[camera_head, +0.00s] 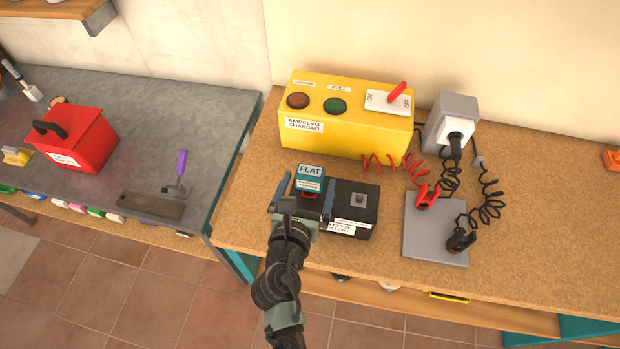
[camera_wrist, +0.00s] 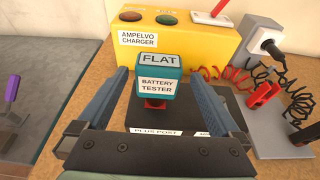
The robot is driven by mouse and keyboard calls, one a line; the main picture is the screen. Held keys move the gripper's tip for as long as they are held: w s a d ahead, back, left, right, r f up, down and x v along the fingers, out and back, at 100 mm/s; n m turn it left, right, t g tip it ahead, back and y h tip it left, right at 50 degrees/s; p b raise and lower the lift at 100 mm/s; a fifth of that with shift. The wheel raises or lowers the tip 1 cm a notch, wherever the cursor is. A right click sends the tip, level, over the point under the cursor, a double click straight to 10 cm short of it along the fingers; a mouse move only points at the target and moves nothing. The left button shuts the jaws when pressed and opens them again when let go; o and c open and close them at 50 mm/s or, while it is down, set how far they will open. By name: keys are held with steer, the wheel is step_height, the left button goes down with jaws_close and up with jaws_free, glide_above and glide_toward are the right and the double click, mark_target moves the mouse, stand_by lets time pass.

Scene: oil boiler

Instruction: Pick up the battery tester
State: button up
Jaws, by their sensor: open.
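The battery tester (camera_head: 309,178) is a small teal box with a "FLAT" display, standing on the left post of a black battery (camera_head: 365,200) on the wooden bench. In the wrist view the tester (camera_wrist: 157,80) is centred, with a red part under it. My gripper (camera_head: 307,186) is open, with one finger on each side of the tester. In the wrist view the gripper (camera_wrist: 160,85) shows a gap between each finger and the tester. The gripper hides part of the battery's left side in the head view.
A yellow Ampelvo charger (camera_head: 345,130) stands behind the battery. A grey plate (camera_head: 435,240) with red and black clamps and coiled cables lies to the right, near a grey socket box (camera_head: 447,112). A grey table with a red box (camera_head: 85,140) is at left.

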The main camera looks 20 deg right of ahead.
mark_target(308, 181)
steer(key=x, duration=0.3)
steer(key=shift+w, duration=0.15)
steer(key=shift+r, duration=0.1)
jaws_close()
stand_by(0.3)
